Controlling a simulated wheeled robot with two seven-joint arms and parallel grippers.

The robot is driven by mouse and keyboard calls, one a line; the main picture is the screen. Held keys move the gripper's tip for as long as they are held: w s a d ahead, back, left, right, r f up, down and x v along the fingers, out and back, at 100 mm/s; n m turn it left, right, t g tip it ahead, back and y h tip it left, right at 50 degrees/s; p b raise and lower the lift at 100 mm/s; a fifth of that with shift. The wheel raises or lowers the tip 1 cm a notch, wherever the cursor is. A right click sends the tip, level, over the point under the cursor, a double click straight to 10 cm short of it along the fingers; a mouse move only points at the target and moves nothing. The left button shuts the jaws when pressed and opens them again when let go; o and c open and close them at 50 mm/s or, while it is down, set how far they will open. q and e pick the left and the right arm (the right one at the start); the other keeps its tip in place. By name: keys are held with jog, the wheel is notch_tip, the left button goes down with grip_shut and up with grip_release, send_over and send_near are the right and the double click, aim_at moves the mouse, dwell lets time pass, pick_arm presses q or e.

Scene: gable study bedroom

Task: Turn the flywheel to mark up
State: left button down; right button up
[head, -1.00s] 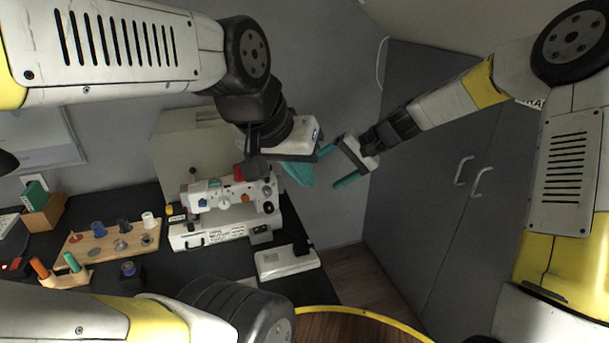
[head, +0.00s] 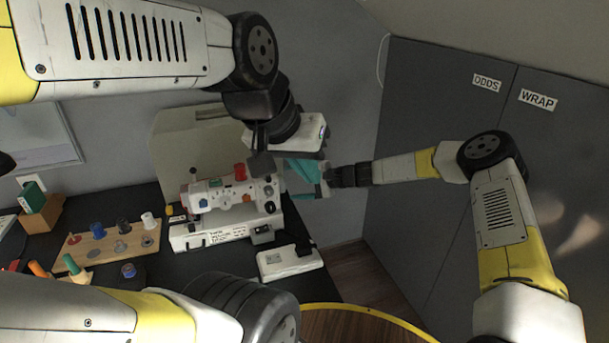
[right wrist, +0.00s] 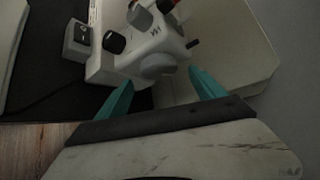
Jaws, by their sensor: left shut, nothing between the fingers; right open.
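The white sewing machine (head: 210,226) stands on the black desk in the head view. Its flywheel (right wrist: 158,67) is a grey round knob on the machine's end in the right wrist view. My right gripper (right wrist: 163,84) is open, with its teal fingers spread either side of the flywheel's near face; I cannot tell whether they touch it. No mark can be made out on the flywheel. In the head view my right gripper (head: 306,181) is at the machine's right end. My left gripper (head: 300,170) is shut and empty above that end, its fingers partly overlapping the right one's.
A foot pedal (head: 290,263) lies in front of the machine. A wooden spool board (head: 110,245) is on the left. The grey cupboard (head: 430,105) stands at the right. My two hands are very close together.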

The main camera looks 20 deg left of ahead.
jog(key=shift+x, duration=1.6)
jog(key=c, duration=1.4)
jog(key=shift+o, duration=0.2)
